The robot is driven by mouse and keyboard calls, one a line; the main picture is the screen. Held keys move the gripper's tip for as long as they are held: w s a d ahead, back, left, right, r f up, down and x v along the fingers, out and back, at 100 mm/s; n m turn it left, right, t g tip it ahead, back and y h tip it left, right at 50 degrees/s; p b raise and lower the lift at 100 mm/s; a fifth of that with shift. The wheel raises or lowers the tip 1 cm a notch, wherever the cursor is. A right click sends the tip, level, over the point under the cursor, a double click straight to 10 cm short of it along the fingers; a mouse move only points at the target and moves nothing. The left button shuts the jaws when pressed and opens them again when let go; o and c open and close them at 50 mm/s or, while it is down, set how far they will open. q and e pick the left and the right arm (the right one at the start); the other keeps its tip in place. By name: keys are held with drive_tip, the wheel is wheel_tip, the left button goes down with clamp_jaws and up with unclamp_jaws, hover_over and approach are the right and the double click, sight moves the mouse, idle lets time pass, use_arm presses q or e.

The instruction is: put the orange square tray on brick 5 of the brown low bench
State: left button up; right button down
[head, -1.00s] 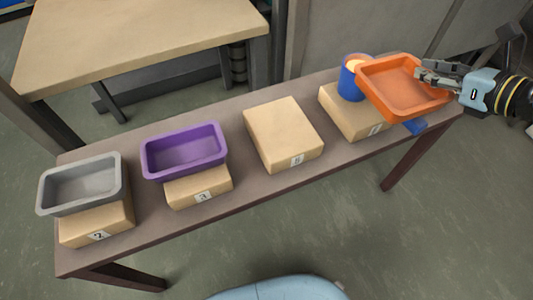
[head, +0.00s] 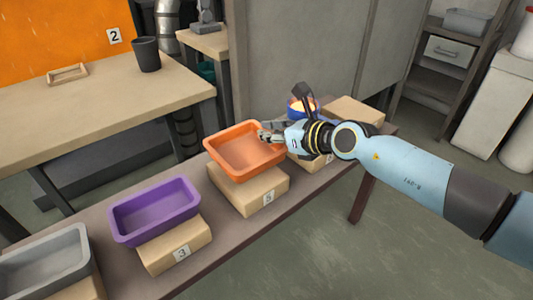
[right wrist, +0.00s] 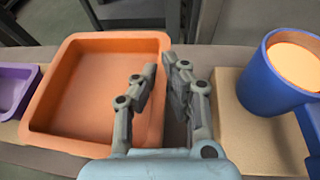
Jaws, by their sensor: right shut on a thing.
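The orange square tray (head: 232,160) is level over brick 5 (head: 255,194), the brick labelled 5 on the brown low bench (head: 112,240). The tray covers the back of the brick's top, and I cannot tell whether it rests on it or hovers just above. My right gripper (head: 268,136) is shut on the tray's right rim. In the right wrist view the fingers (right wrist: 160,75) straddle the right wall of the tray (right wrist: 90,147). My left gripper is not in view.
A purple tray (head: 155,212) sits on brick 3 (head: 175,248), left of brick 5. A grey tray (head: 45,265) stands at the far left. A blue mug (right wrist: 262,90) stands on the brick to the right (right wrist: 235,120), close to my gripper. Another brick (head: 355,110) is at the right end.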

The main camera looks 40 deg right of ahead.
sight(268, 144)
wheel_tip(268, 144, down, 4)
drive_tip(key=b, duration=0.2)
drive_tip(key=shift+a+r+b, duration=0.1)
drive_tip(key=shift+r+b, duration=0.05)
drive_tip(key=shift+b, duration=0.25)
drive_tip(key=shift+w+f, duration=0.1)
drive_tip(key=shift+f, duration=0.2)
drive_tip(key=shift+r, duration=0.2)
drive_tip(key=c, duration=1.9)
unclamp_jaws()
drive_tip(key=shift+f, duration=0.2)
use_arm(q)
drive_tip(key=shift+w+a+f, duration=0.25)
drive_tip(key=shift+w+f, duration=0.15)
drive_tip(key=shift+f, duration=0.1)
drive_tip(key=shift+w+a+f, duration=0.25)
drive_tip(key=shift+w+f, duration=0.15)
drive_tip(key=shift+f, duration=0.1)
use_arm(e)
drive_tip(key=o, duration=0.4)
